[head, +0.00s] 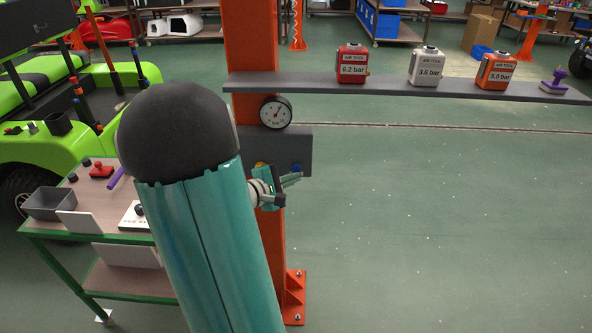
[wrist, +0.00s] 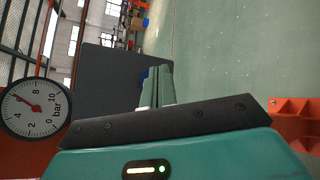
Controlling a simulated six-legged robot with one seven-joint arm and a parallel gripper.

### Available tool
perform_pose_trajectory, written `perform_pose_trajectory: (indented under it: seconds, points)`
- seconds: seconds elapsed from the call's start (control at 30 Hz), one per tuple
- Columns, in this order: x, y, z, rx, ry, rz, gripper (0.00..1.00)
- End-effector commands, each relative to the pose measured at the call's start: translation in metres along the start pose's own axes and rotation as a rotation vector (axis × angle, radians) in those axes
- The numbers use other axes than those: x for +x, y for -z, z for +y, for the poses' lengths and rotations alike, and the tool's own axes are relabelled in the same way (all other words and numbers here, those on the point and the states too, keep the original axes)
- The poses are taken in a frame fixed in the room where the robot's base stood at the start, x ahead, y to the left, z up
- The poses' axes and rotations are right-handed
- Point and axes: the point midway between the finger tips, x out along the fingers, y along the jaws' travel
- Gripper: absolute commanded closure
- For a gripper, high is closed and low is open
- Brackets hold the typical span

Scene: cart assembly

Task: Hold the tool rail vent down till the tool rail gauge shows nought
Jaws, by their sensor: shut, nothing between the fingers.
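The tool rail gauge (head: 276,112) is a round white dial on the orange column. In the wrist view the gauge (wrist: 35,108) has its red needle pointing near 6 bar. A dark grey box (head: 292,143) sits just below the gauge. A yellow knob (head: 260,165) and a blue knob (head: 297,168) show at its lower edge; I cannot tell which is the vent. My gripper (head: 298,178) is shut and empty, its tips close by the blue knob. In the wrist view the fingers (wrist: 160,84) partly cover something blue (wrist: 145,76); contact cannot be told.
A grey rail shelf (head: 450,88) carries red, white and orange air tool units and a purple piece. A green-framed work cart (head: 45,228) with a bin and small parts stands at left, beside a lime vehicle (head: 85,90). The floor at right is clear.

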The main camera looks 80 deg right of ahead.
Motion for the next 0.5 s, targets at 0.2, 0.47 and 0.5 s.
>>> perform_pose_trajectory:
  seconds: [0.2,0.47,0.5]
  points:
    - [0.0017,0.0014,0.0012,0.000,0.000,0.000,1.00]
    - [0.0061,0.0044,0.0045,0.000,0.000,-0.001,1.00]
    - [0.0061,0.0044,0.0044,0.000,0.000,-0.001,1.00]
